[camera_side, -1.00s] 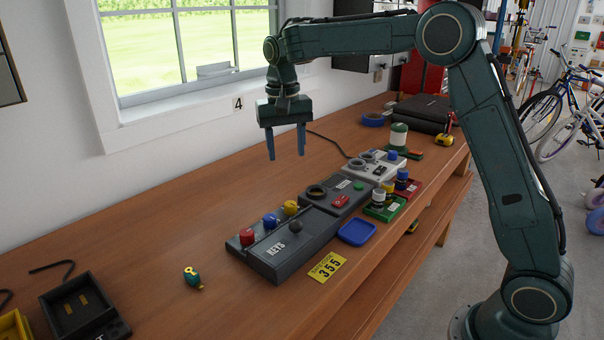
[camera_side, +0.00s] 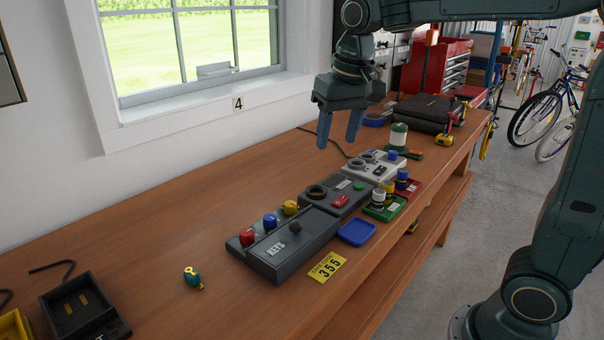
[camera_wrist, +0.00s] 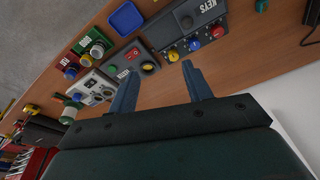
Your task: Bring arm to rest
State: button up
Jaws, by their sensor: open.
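My gripper (camera_side: 338,140) is open and empty, held in the air above the back of the wooden workbench (camera_side: 190,235). Its two blue-grey fingers point down and stand apart. In the wrist view the fingers (camera_wrist: 160,90) also show spread, with nothing between them. Below and in front of the gripper lies a row of dark control boxes, with the KEYS box (camera_side: 280,248) nearest the camera. It carries red, blue and yellow knobs. My arm reaches in from the upper right.
A light grey box (camera_side: 375,168), a green tray with small bottles (camera_side: 385,210), a blue tray (camera_side: 357,232) and a yellow 355 tag (camera_side: 327,267) lie along the bench. A black case (camera_side: 425,113) and red tool chest (camera_side: 455,68) stand beyond. The window wall bounds the left.

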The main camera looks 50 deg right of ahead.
jog(key=s+f+n+t, duration=0.1)
jog(key=s+f+n, duration=0.1)
jog(key=s, duration=0.7)
jog(key=s+a+f+n+t, duration=0.1)
jog(key=s+f+n+t, duration=0.1)
jog(key=s, duration=0.8)
jog(key=shift+a+f, duration=0.2)
jog(key=shift+f, duration=0.2)
jog(key=shift+w, duration=0.1)
jog(key=shift+c, duration=0.3)
